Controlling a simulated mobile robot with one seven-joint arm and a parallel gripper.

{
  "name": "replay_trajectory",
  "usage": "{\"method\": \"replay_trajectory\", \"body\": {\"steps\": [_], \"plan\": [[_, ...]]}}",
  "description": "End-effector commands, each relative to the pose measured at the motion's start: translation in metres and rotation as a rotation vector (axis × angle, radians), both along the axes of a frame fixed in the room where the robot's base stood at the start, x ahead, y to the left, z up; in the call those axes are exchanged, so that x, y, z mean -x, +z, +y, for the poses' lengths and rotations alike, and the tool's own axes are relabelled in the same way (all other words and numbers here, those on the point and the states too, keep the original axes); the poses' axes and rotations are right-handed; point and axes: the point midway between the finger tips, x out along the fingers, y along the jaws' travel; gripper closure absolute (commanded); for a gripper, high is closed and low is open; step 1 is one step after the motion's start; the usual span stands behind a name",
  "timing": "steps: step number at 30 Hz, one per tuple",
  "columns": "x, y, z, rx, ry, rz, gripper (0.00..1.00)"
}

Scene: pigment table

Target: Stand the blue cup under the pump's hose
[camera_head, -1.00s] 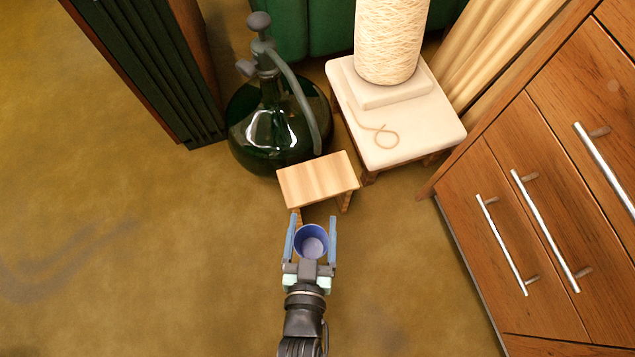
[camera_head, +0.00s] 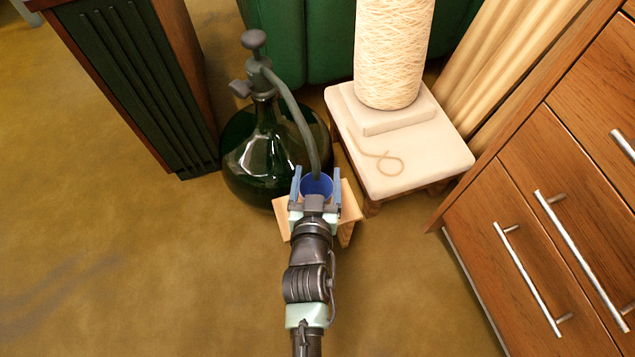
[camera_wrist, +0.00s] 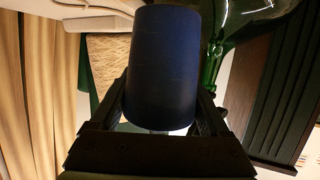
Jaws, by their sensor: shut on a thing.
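The blue cup (camera_head: 320,187) is upright between the fingers of my gripper (camera_head: 316,183), which is shut on it. It is over the small wooden stool (camera_head: 347,212); I cannot tell whether its base touches the top. The pump (camera_head: 259,62) sits on a dark green glass demijohn (camera_head: 262,160). Its grey hose (camera_head: 300,122) curves down, and its end appears at or just above the cup's mouth. In the wrist view the cup (camera_wrist: 162,65) fills the middle, between the fingers. My gripper hides part of the stool.
A pale low table (camera_head: 425,160) with a large spool of twine (camera_head: 393,50) stands right of the stool. A dark slatted cabinet (camera_head: 135,85) is at left, and a wooden drawer unit (camera_head: 530,230) at right. Floor at the lower left is clear.

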Motion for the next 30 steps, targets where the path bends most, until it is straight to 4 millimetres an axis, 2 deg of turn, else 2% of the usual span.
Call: {"method": "replay_trajectory", "body": {"steps": [5,9,12,25,26,29,30], "plan": [[-0.013,-0.002,-0.001,0.001,0.001,-0.002,0.83],[-0.01,-0.026,-0.001,0.001,0.0,0.002,0.83],[-0.01,-0.036,-0.001,0.001,0.0,0.001,0.83],[-0.01,-0.039,-0.001,0.0,0.0,0.0,0.83],[-0.01,-0.039,-0.001,0.0,0.0,0.001,0.19],[-0.01,-0.038,-0.001,0.0,0.0,0.001,0.01],[-0.01,-0.038,-0.001,0.0,0.0,0.001,0.0]]}}
